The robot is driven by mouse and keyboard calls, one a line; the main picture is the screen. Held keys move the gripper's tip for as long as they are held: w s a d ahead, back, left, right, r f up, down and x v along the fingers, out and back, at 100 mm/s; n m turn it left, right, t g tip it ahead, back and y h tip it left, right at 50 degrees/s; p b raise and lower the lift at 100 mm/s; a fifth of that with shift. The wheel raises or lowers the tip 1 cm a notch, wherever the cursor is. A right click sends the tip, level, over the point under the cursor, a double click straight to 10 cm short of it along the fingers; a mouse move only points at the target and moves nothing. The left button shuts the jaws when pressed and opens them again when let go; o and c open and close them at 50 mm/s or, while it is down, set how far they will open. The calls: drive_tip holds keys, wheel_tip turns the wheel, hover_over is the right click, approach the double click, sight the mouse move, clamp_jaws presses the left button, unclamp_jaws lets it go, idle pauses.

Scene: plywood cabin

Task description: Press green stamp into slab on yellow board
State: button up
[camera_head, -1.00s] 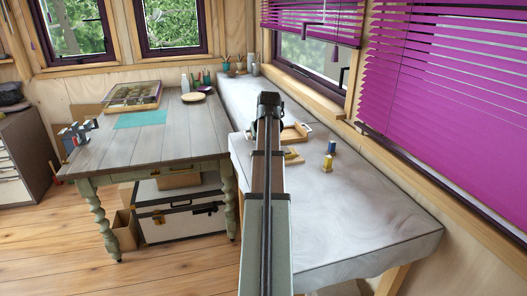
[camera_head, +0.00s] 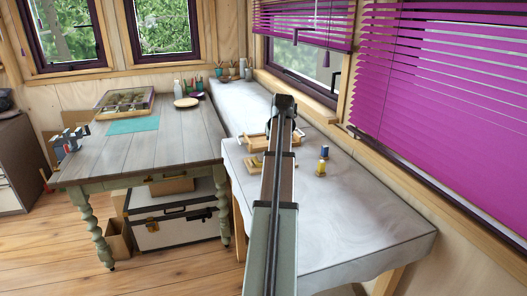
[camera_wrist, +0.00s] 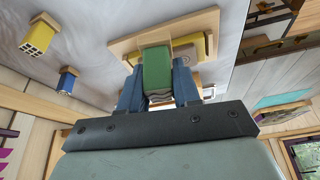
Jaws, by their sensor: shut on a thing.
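The green stamp (camera_wrist: 157,72) is between the blue fingers of my gripper (camera_wrist: 158,82) in the wrist view. My gripper is shut on it. A tan board (camera_wrist: 125,46) with a yellow part (camera_wrist: 196,44) shows beyond the stamp, which covers part of it. A pale patch beside the yellow part is partly hidden, so I cannot tell whether it is the slab. I cannot tell whether the stamp touches anything. In the head view my arm hides the gripper and stamp, and a small tan board (camera_head: 254,163) shows left of the arm.
Another wooden board (camera_head: 256,142) lies farther back. A plank table (camera_head: 150,158) with a teal mat (camera_head: 133,125) stands left. The bench's front right is clear.

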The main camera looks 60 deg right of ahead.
drive_tip(key=w+d+r+n+t+y, duration=0.1)
drive_tip(key=w+d+r+n+y, duration=0.1)
drive_tip(key=w+d+n, duration=0.3)
drive_tip(key=shift+d+r+n+t+y, duration=0.35)
drive_tip(key=shift+d+n+y, duration=0.45)
drive_tip(key=shift+d+n, duration=1.65)
drive_tip(key=shift+a+f, duration=0.2)
drive_tip(key=shift+f, duration=0.05)
drive_tip(key=shift+f, duration=2.8)
drive_tip(key=shift+f, duration=1.05)
drive_tip(key=shift+r, duration=0.1)
wheel_tip(320, 180, up, 7)
